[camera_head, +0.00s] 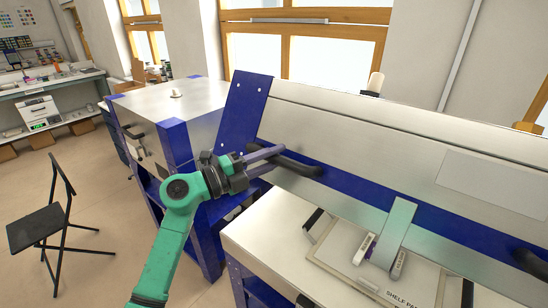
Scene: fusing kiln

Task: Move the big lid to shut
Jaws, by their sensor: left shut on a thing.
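The big lid (370,126) is a long silver panel with a blue lower edge, tilted up above the kiln body (265,232), so it stands open. A black bar handle (306,170) is on the left of its front edge, and a second black handle (530,262) is at the right. My left gripper (279,157) reaches in from the left on a green arm and is shut on the left handle near its left end. The exact finger contact is partly hidden. My right gripper is not in view.
A second silver and blue kiln (180,103) stands behind at left. A black folding chair (37,225) stands on open floor.

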